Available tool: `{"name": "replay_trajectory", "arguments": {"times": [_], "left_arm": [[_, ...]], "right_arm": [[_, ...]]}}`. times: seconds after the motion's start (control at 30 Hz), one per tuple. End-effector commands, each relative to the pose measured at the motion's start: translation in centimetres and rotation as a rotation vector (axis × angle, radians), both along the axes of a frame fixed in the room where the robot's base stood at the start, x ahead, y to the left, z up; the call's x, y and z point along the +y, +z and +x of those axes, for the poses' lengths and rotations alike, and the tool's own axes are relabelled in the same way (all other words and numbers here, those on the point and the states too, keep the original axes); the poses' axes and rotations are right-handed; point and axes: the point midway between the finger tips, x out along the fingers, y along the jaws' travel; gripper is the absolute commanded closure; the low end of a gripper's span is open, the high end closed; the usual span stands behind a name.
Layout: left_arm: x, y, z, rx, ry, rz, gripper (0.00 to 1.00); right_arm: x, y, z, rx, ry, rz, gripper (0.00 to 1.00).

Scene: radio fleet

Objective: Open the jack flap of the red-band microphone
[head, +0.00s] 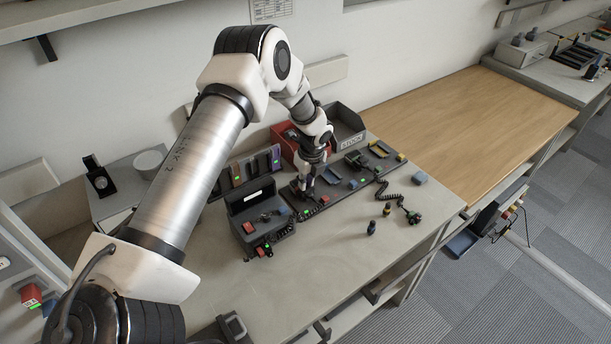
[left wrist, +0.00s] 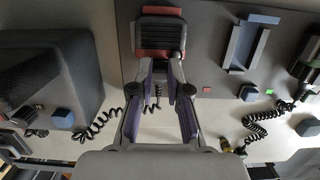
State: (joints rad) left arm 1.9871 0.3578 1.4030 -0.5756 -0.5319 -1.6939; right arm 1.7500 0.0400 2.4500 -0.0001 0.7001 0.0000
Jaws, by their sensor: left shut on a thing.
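The red-band microphone (left wrist: 162,28) shows in the left wrist view at top centre, with a black ribbed face and red at its edges. My left gripper (left wrist: 161,70) reaches up to its lower edge; the fingers are shut on it, with a gap visible between them further back. A coiled cord (left wrist: 153,98) hangs behind the fingers. In the head view my left gripper (head: 305,190) points down at the dark board on the bench, and the microphone is mostly hidden there. I cannot make out the jack flap. My right gripper is not in view.
A dark radio unit (head: 258,215) stands left of the gripper. A red bin (head: 284,143) and a grey stock bin (head: 347,130) stand behind. Another microphone with a coiled cord (head: 412,215) and small dark knobs (head: 371,228) lie to the right. The bench front is clear.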

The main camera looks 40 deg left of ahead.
Motion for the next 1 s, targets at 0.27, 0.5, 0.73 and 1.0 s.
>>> {"name": "replay_trajectory", "arguments": {"times": [0.27,0.5,0.73,1.0], "left_arm": [[-0.8,-0.1,-0.2,-0.054,-0.008,0.197,1.0],[-1.2,-0.4,-0.3,-0.098,-0.005,0.342,1.0],[-1.4,0.0,-0.4,-0.119,-0.001,0.416,1.0],[-1.5,0.3,-0.5,-0.124,0.001,0.432,1.0]], "right_arm": [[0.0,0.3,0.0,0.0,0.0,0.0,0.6],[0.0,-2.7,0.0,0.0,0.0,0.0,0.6],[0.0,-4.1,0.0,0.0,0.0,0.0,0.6],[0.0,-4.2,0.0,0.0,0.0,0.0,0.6]]}}
